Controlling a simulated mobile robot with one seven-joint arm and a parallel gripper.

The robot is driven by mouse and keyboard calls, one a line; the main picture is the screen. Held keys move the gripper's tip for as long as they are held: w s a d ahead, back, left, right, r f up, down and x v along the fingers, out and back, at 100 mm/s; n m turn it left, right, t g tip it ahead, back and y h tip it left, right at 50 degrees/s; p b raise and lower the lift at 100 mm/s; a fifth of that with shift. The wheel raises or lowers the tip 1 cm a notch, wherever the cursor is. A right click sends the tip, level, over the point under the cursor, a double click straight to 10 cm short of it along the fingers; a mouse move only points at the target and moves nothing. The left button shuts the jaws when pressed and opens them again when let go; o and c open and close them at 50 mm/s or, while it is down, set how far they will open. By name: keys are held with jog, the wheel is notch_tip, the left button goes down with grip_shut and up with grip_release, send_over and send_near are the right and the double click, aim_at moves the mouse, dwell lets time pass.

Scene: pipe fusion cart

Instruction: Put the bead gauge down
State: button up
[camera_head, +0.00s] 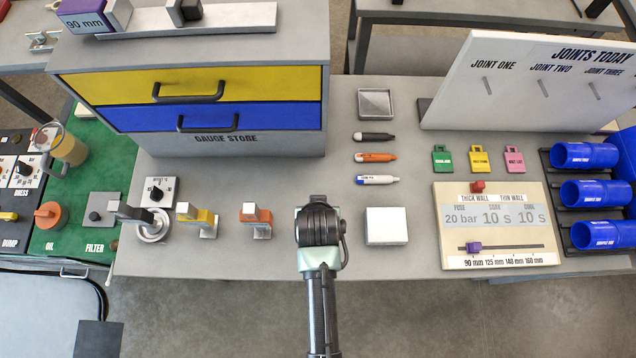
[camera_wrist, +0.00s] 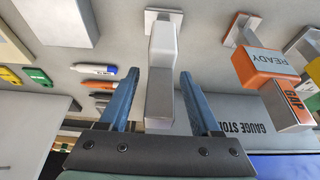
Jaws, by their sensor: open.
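A pale grey and white gauge (camera_wrist: 160,95) stands on the bench top in the wrist view, its square foot on the grey surface. No label on it is readable; its place in the row suggests it is the bead gauge. My gripper (camera_wrist: 158,78) is open, with one blue finger on each side of the gauge and a visible gap to each. In the head view my gripper (camera_head: 318,228) is over the front of the bench and hides this gauge.
The orange gap gauge (camera_head: 257,220) and a yellow gauge (camera_head: 198,217) stand to the left of my gripper in the head view. A white block (camera_head: 386,226) lies close to its right. Several pens lie behind it, and the gauge store drawers (camera_head: 225,140) rise at back left.

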jog(key=b+v, duration=0.1)
jog(key=v, duration=1.1)
jog(key=w+a+r+t, duration=0.1)
jog(key=w+r+t, duration=0.65)
jog(key=r, duration=0.75)
jog(key=w+r+t, duration=0.4)
jog(key=w+r, duration=0.6)
jog(key=r, duration=0.6)
jog(key=s+r+t, duration=0.3)
jog(key=r, duration=0.7)
jog(key=s+d+r+t, duration=0.1)
jog(key=s+r+t, duration=0.2)
jog(key=r, duration=0.8)
jog(key=s+r+t, duration=0.3)
jog(key=r+t, duration=0.2)
jog(key=r, duration=0.6)
jog(key=shift+s+d+r, duration=0.15)
jog(key=shift+s+r, duration=0.05)
jog(key=shift+s, duration=0.2)
